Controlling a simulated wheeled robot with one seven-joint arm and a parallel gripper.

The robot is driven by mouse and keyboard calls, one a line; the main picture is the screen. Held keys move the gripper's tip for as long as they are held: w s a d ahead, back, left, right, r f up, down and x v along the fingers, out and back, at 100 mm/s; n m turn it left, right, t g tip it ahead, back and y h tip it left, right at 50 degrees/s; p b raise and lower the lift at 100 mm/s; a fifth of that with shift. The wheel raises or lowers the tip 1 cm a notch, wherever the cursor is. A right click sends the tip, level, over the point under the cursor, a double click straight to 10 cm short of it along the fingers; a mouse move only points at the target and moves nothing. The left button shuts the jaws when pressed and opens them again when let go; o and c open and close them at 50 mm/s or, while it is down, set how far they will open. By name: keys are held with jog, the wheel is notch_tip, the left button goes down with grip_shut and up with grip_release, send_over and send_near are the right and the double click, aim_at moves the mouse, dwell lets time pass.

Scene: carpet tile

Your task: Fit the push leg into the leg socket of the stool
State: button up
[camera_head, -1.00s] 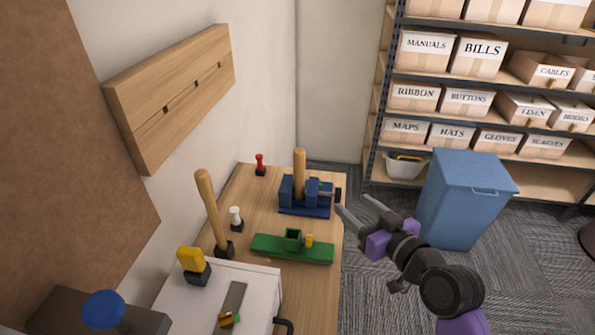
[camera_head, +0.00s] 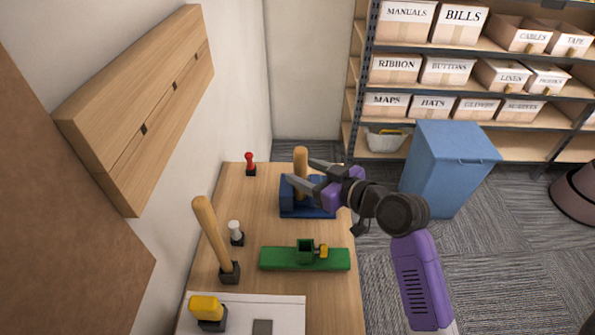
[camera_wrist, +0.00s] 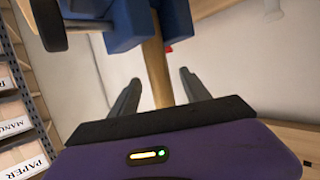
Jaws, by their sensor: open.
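A light wooden leg (camera_head: 300,160) stands upright in a blue vise (camera_head: 318,211) on the bench. My gripper (camera_head: 299,172) is open at that leg, with its fingers reaching in from the right. In the wrist view the leg (camera_wrist: 156,68) appears between my two open fingers (camera_wrist: 160,80), with gaps on both sides. The blue vise (camera_wrist: 121,24) is at the top of that view. A second wooden leg (camera_head: 212,232) stands slightly tilted in a black base at the bench's left. I cannot make out which leg is the push leg, nor a stool or its socket.
A green fixture (camera_head: 275,260) with a yellow knob lies in front of the vise. A white-topped piece (camera_head: 235,229), a red one (camera_head: 250,162) and a yellow one (camera_head: 207,306) stand along the left. A blue bin (camera_head: 448,170) and shelves are to the right.

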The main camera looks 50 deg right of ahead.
jog(key=p+x, duration=0.1)
jog(key=x, duration=0.4)
jog(key=shift+w, duration=0.15)
grip_shut()
